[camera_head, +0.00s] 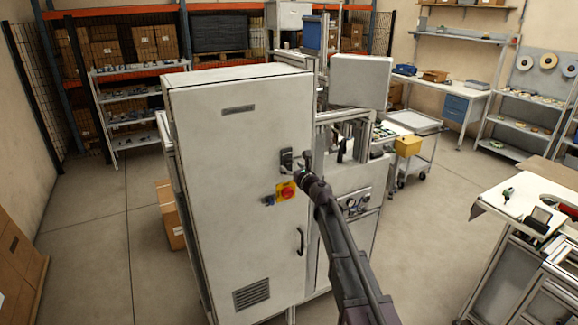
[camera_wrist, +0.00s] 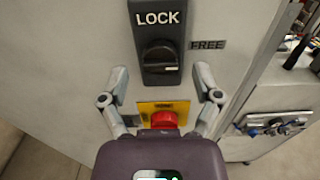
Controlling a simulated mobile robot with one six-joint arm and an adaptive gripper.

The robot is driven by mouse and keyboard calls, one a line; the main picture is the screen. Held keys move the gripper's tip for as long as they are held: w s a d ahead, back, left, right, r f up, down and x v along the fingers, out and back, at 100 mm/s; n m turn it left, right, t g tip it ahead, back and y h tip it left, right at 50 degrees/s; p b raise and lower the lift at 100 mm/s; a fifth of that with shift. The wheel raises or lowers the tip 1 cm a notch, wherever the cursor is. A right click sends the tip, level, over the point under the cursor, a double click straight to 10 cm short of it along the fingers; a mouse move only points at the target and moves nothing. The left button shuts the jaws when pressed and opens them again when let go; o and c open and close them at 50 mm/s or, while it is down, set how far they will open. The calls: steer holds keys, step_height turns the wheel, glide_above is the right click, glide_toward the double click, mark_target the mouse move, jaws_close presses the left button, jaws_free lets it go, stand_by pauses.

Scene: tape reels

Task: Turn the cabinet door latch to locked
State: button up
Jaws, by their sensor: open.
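The light grey cabinet door (camera_head: 235,200) faces me, with a black latch plate (camera_head: 286,158) near its right edge. In the wrist view, the latch's round dark knob (camera_wrist: 160,60) shows a horizontal white mark. The word LOCK (camera_wrist: 158,19) stands above the knob and a FREE label (camera_wrist: 208,45) lies to its right. My gripper (camera_wrist: 160,76) is open and empty, its fingertips to the left and right of the knob's lower part. I cannot tell whether they touch the door. In the head view, my gripper (camera_head: 301,173) is just below and right of the latch.
A red emergency knob on a yellow plate (camera_wrist: 163,117) sits just below the latch, between my fingers. A black door handle (camera_head: 300,240) and a vent (camera_head: 251,294) are lower on the door. Machinery adjoins the cabinet's right side.

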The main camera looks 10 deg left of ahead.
steer(key=shift+x, duration=0.95)
jaws_close()
